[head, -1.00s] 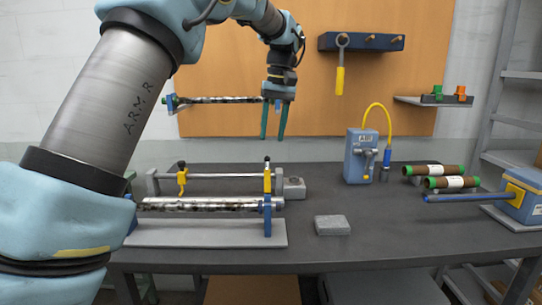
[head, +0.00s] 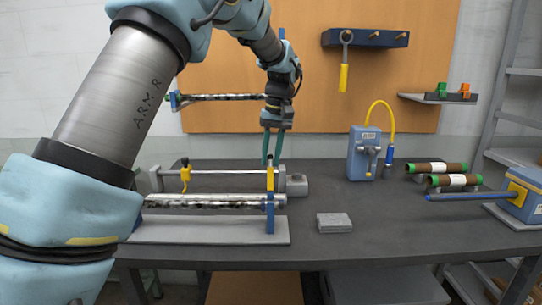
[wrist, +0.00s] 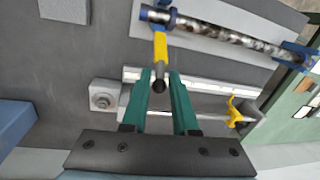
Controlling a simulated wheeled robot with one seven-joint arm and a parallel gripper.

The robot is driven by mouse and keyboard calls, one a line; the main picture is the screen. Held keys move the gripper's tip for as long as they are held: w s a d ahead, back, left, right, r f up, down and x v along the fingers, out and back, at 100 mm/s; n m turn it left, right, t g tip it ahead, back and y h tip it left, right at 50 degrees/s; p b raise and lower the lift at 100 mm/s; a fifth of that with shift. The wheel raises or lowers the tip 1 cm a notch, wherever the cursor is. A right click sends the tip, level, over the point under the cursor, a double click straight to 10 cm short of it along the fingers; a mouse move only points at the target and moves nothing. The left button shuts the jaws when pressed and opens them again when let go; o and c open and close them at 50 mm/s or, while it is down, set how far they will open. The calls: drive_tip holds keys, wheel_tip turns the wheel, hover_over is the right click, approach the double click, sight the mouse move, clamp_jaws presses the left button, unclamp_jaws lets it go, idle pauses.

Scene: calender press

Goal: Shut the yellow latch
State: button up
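The yellow latch (head: 270,180), with a dark knob on top, stands upright at the right end of the roller press. In the wrist view the yellow latch (wrist: 160,48) points in between my fingertips, its dark knob between the fingers. My gripper (head: 272,162) is open, fingers pointing down just above and around the latch's top; I cannot tell whether they touch it. The open fingers also show in the wrist view (wrist: 161,76). A second yellow hooked piece (head: 185,176) sits at the press's left end. The speckled roller (head: 210,201) lies in front, along the press base (head: 205,232).
A grey block (head: 334,222) lies right of the press. Behind it stand a blue pump unit (head: 363,155) with a yellow hose and green-ended rolls (head: 436,168). The table between is clear.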

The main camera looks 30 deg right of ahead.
clamp_jaws()
idle(1.1)
